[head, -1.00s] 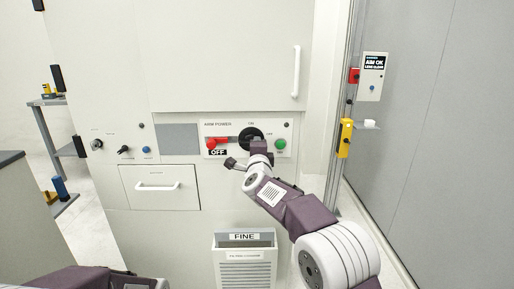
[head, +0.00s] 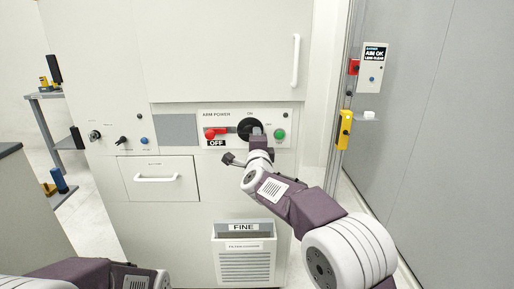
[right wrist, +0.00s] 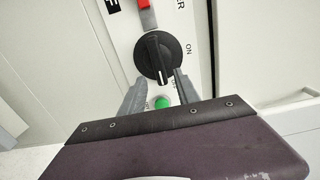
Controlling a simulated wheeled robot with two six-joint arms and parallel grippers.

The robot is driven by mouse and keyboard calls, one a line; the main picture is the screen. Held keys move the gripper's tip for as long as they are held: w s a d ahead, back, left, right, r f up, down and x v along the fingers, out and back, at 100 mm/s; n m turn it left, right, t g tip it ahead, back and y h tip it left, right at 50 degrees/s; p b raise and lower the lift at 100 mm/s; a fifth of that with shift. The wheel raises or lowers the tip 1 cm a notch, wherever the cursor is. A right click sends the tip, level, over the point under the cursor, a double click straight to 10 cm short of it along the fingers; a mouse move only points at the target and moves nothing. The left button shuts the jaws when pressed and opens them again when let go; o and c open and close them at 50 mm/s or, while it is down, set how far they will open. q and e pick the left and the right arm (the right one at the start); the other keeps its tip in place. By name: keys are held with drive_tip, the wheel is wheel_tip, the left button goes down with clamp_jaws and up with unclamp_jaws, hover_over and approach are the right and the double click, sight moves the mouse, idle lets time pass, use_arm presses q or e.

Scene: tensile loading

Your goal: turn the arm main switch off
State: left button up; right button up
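The ARM POWER panel (head: 285,117) is on the cabinet front. It carries a round black rotary switch (head: 249,124) with ON marked above it and a second mark to its right. In the right wrist view the switch (right wrist: 157,57) has a raised bar running up and down the picture, towards the partly hidden second mark; I cannot tell which end points. My right gripper (right wrist: 157,80) is open, its two fingers reaching either side of the switch's near edge. Their contact with the bar is not clear. My left gripper is out of the head view.
A drawer (head: 156,166) and a FINE bin (head: 244,262) are lower down.

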drive_tip(key=s, duration=0.6)
